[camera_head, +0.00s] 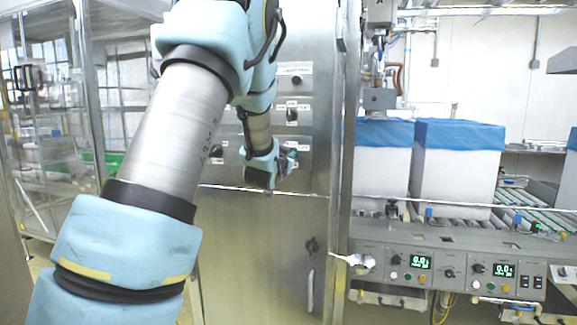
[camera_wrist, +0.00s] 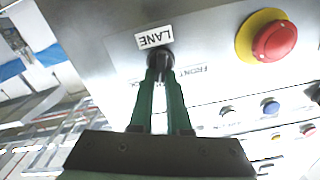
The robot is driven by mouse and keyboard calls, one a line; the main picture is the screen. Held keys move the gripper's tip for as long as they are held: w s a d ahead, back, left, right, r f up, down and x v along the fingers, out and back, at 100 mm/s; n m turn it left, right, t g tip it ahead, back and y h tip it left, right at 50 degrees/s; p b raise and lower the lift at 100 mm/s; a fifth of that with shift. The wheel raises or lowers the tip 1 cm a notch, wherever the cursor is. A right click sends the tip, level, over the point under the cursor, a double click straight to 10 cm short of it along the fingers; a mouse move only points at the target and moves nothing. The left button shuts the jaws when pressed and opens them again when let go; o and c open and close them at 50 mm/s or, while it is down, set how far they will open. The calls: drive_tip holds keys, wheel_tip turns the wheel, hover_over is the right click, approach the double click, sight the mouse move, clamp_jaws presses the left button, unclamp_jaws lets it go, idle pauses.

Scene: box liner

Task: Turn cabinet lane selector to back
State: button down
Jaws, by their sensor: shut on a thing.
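The lane selector is a dark knob (camera_wrist: 160,58) on the steel cabinet panel, beside a white LANE label (camera_wrist: 154,37) in the wrist view. The green fingers of my gripper (camera_wrist: 162,72) are closed around the knob from both sides. FRONT lettering (camera_wrist: 190,71) shows to the right of the fingers, and part of another word shows to the left. Which way the knob points is hidden by the fingers. In the head view my gripper (camera_head: 287,160) is against the steel cabinet (camera_head: 258,235), and the arm and wrist hide the selector.
A red button on a yellow ring (camera_wrist: 273,41) sits near the knob, with several smaller buttons beyond it. Other knobs (camera_head: 292,114) are on the cabinet above my wrist. A conveyor with blue-lined boxes (camera_head: 458,135) and a control panel (camera_head: 450,268) stand at right.

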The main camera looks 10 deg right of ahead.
drive_tip(key=shift+s+d+f+m+b, duration=0.1)
drive_tip(key=shift+f+m+b, duration=0.05)
drive_tip(key=shift+m+b, duration=1.15)
drive_tip(key=shift+d+f+m+b, duration=0.1)
drive_tip(key=shift+m+b, duration=1.1)
drive_tip(key=shift+b, duration=0.15)
drive_tip(key=c, duration=0.9)
unclamp_jaws()
drive_tip(key=shift+r, duration=0.1)
drive_tip(key=b+v, duration=0.2)
drive_tip(key=v, duration=0.8)
drive_tip(key=shift+s+a+b, duration=0.15)
drive_tip(key=shift+s+b, duration=0.25)
